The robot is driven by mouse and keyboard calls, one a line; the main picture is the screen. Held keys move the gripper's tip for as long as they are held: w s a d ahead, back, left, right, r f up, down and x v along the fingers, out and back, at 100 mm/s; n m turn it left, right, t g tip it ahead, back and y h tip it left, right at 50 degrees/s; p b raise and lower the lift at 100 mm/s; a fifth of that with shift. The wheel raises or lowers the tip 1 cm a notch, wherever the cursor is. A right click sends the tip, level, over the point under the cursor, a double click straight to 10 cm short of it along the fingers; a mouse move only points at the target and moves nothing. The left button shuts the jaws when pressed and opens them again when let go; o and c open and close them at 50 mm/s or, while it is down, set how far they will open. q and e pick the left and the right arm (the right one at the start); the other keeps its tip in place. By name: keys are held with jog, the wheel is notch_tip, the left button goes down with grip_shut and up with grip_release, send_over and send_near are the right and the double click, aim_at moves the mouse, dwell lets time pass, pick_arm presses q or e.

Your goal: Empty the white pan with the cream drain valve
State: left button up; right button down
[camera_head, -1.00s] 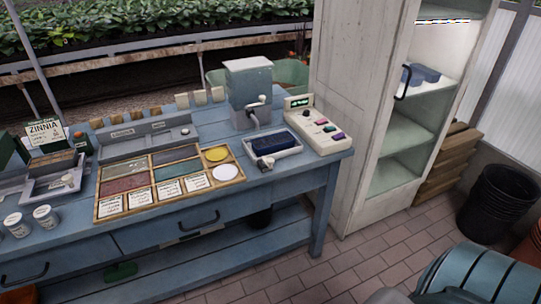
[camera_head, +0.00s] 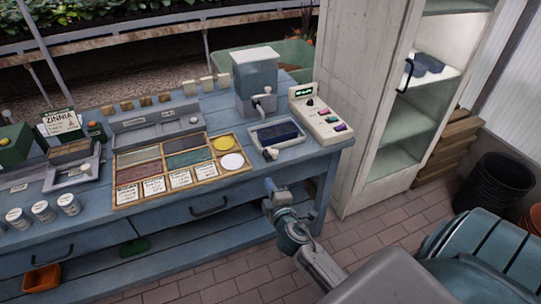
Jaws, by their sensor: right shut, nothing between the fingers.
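The white pan (camera_head: 252,141) sits on the blue bench near its right end, in front of a clear-sided dispenser. It holds a dark blue fill, and a cream drain valve (camera_head: 270,154) shows at its front edge. My right gripper (camera_head: 269,184) comes in from the lower right. It is shut and empty, in front of the bench's front edge, below the valve in the picture and apart from it. My left gripper is not in view.
The dispenser (camera_head: 256,75) with a tap stands behind the pan. A control box (camera_head: 322,117) with coloured buttons is close on its right. A wooden sorting tray (camera_head: 180,168) lies left. A white cabinet (camera_head: 365,90) stands right of the bench.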

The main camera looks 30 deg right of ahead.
jog(key=shift+r, duration=0.7)
jog(key=shift+w, duration=0.1)
jog(key=w+d, duration=0.2)
jog(key=w, duration=0.1)
jog(key=w+d+p, duration=0.1)
jog(key=w+d, duration=0.1)
jog(key=w, duration=0.1)
jog(key=w+d+f+p, duration=0.1)
jog(key=w+d, duration=0.1)
jog(key=w, duration=0.1)
jog(key=shift+w+d+f, duration=0.1)
jog(key=shift+w+d, duration=0.1)
jog(key=shift+d, duration=0.1)
jog(key=shift+s+d, duration=0.1)
